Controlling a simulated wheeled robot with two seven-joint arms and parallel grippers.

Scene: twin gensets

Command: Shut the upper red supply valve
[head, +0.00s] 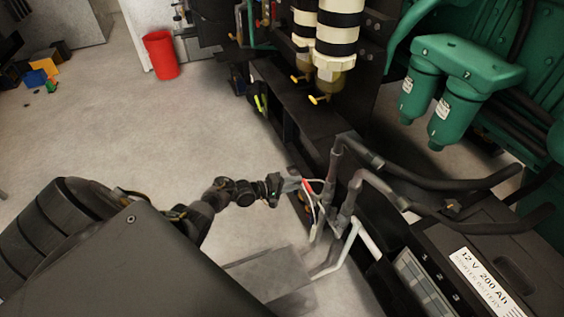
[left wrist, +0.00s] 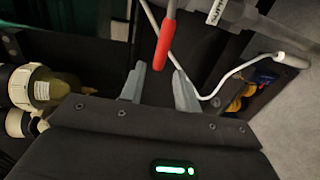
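A red lever handle (left wrist: 164,42) hangs in the upper middle of the left wrist view, on a grey metal stem. It shows in the head view as a small red piece (head: 307,184) beside the grey pipes. My left gripper (left wrist: 159,80) is open, with a grey finger on each side of the lever's lower end in the picture. I see no contact, and cannot tell how deep the lever sits between the fingers. In the head view my left gripper (head: 290,185) is right at the lever, partly hard to make out. My right gripper is not in view.
A black battery (head: 500,262) with thick cables stands at the right. Green filters (head: 455,95) and yellow-handled drains (head: 320,99) are farther back. A red bin (head: 160,55) stands on open floor.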

